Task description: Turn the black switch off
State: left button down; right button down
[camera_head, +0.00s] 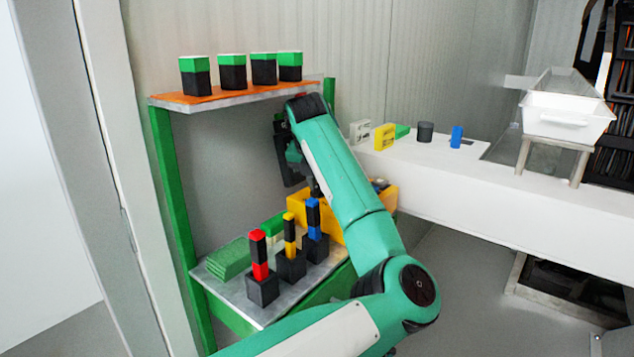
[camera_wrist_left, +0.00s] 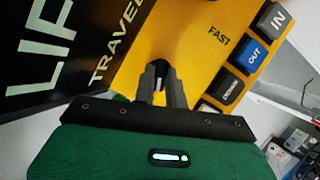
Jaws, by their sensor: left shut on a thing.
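In the left wrist view a yellow panel (camera_wrist_left: 190,50) carries the word FAST and a row of dark and blue buttons. A small black switch (camera_wrist_left: 160,68) stands out from the panel between the fingertips of my left gripper (camera_wrist_left: 160,80). The gripper is shut on this switch. Much of the switch is hidden by the fingers, and its exact position is hard to read. In the head view my left arm covers the yellow panel, and the gripper end (camera_head: 290,158) is at the dark, upright shape behind it. My right gripper does not show.
A green-framed rack holds an upper shelf (camera_head: 235,97) with several green-and-black blocks. Its lower shelf (camera_head: 237,293) has coloured stacks in black holders and a yellow bin (camera_head: 337,232). A white counter (camera_head: 465,178) with small items stands right. A black panel (camera_wrist_left: 75,50) adjoins the yellow one.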

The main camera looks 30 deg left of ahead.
pick_arm(q)
jog(key=c, duration=1.5)
grip_release()
jog(key=shift+o, duration=0.3)
